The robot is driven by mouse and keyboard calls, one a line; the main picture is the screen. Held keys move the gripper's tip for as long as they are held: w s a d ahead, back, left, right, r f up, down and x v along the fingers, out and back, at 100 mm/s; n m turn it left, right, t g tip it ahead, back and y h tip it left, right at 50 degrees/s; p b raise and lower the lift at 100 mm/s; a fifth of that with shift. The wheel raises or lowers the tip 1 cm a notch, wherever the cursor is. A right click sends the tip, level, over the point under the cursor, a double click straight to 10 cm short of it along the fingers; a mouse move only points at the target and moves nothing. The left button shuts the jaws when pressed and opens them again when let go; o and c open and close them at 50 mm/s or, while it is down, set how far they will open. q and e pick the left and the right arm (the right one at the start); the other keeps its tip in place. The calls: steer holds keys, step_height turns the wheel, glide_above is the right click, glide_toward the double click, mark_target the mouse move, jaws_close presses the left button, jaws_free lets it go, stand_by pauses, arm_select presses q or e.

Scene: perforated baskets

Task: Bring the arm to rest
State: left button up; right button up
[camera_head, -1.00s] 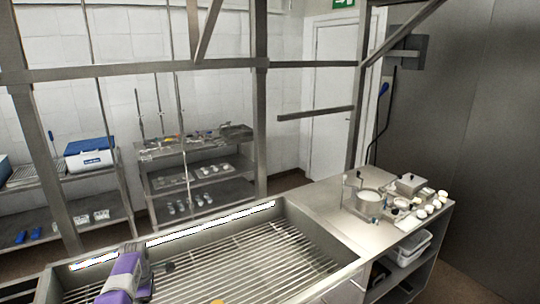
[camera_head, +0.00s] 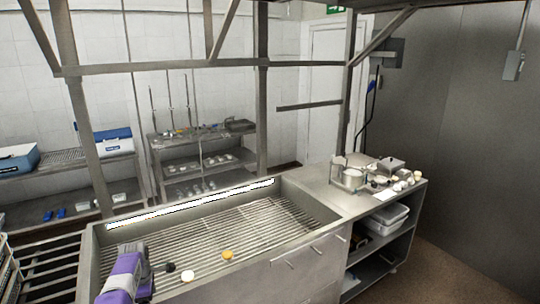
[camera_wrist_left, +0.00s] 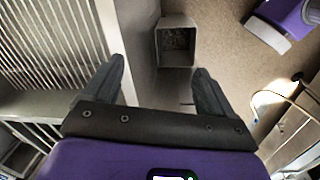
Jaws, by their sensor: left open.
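My left arm, purple and grey, rises from the bottom left of the head view over the slatted steel basin. Its left gripper (camera_wrist_left: 160,70) shows in the left wrist view with two dark fingers spread wide and nothing between them. There the fingers are above the basin's edge and the floor beside it. My right gripper shows in neither view.
The slatted basin (camera_head: 270,229) holds an orange item (camera_head: 227,254) and a white item (camera_head: 187,276). A counter with a pot (camera_head: 352,178) and small containers stands to the right. Shelves (camera_head: 199,160) stand behind. In the wrist view, open floor (camera_wrist_left: 226,45) lies beside the basin.

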arm_select(q)
steer(key=s+d+f+m+h+b, duration=0.1)
steer(key=s+d+f+m+b, duration=0.15)
steer(key=d+f, duration=0.4)
steer(key=s+d+f+m+h+b, duration=0.1)
steer(key=s+d+f+m, duration=0.25)
steer(key=f, duration=0.65)
steer(key=s+d+f+m+h+b, duration=0.1)
steer(key=s+d+f+m+b, duration=0.2)
steer(key=f, duration=0.6)
steer(key=s+d+f+m+b, duration=0.1)
steer(key=s+d+f+m, duration=0.1)
steer(key=s+d, duration=0.3)
steer(key=s+d+f+m+h+b, duration=0.1)
steer(key=s+d+m, duration=0.3)
steer(key=s, duration=0.8)
steer(key=s+d+f+m+b, duration=0.1)
steer(key=s+d+f+m, duration=0.2)
steer(key=s+d, duration=0.4)
steer(key=shift+s+f+m+h, duration=0.3)
steer(key=shift+s+m, duration=0.1)
steer(key=shift+s, duration=0.45)
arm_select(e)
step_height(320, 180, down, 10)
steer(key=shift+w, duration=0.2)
